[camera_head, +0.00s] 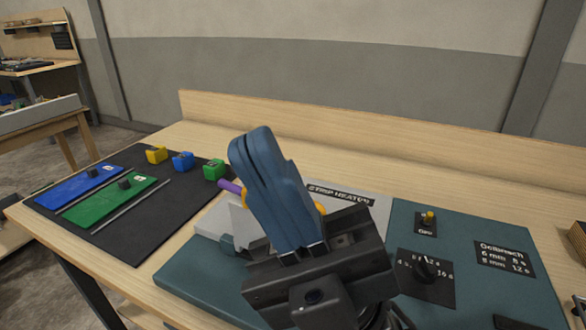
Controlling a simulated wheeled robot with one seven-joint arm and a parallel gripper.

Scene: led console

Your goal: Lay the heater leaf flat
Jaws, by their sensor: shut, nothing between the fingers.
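The strip heater stands on a teal console (185,280) on the bench, with a "STRIP HEATER" label (338,194) on a pale panel. A light grey plate (243,222), which looks like the heater leaf, stands tilted up at its left part. My gripper (250,138), with blue fingers, is shut and empty. It appears in front of the heater and hides much of it and the leaf. I cannot tell whether the fingers touch the leaf.
A dark mat to the left carries a blue panel (80,187), a green panel (110,200) and yellow (157,155), blue (183,161) and green (213,170) blocks. At right are a dial (427,268) and a yellow-topped switch (429,217). A wooden ledge runs behind.

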